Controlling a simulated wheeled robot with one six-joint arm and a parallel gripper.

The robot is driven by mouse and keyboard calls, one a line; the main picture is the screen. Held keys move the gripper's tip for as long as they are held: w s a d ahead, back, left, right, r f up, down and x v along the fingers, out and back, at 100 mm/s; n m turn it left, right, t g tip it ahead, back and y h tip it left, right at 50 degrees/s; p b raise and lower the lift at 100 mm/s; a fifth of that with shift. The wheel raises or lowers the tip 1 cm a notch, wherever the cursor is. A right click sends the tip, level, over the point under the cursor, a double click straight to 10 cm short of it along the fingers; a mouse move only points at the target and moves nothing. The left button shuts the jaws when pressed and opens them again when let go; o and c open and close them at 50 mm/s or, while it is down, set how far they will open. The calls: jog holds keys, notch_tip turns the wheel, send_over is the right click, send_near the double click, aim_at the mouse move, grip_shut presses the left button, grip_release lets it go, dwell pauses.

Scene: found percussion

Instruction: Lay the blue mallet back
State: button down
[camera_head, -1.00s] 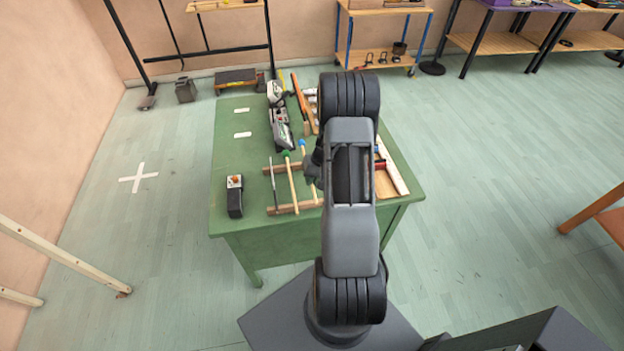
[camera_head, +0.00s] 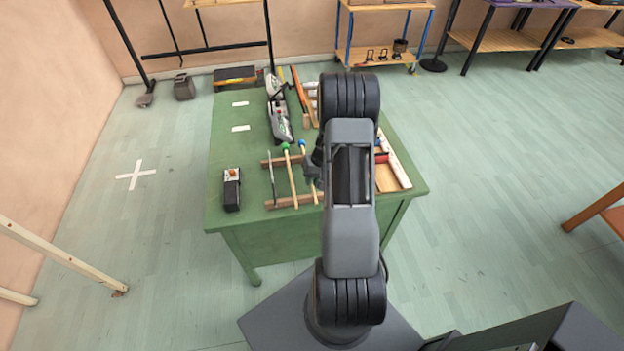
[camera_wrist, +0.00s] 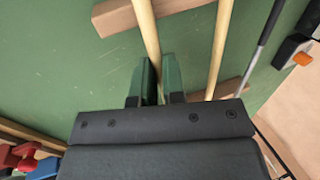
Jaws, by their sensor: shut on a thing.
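The blue mallet's blue head (camera_head: 302,146) shows just left of my arm in the head view, with its pale handle running toward the near table edge. In the wrist view my gripper (camera_wrist: 158,80) is shut around this wooden handle (camera_wrist: 148,35). The handle passes over a wooden rail (camera_wrist: 118,17); I cannot tell whether it touches it. The blue head is hidden in the wrist view. The green mallet (camera_head: 291,173) lies across the two rails of the wooden rack (camera_head: 283,203), left of the blue one. Its handle (camera_wrist: 222,40) is right of my fingers in the wrist view.
A thin metal rod (camera_head: 271,180) lies left of the green mallet. A black box with an orange button (camera_head: 232,190) stands on the green table (camera_head: 250,150) at left. A red item (camera_head: 381,158) and wooden pieces lie right of my arm. The table's left side is mostly clear.

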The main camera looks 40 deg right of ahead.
jog(key=shift+f+b, duration=0.3)
jog(key=shift+b, duration=0.15)
dwell(0.3)
jog(key=c, duration=1.1)
grip_release()
jog(key=shift+r, duration=0.1)
jog(key=b+v, duration=0.1)
jog(key=v, duration=1.2)
jog(key=shift+s+d+r, duration=0.1)
jog(key=shift+d+r, duration=0.05)
jog(key=shift+r, duration=0.15)
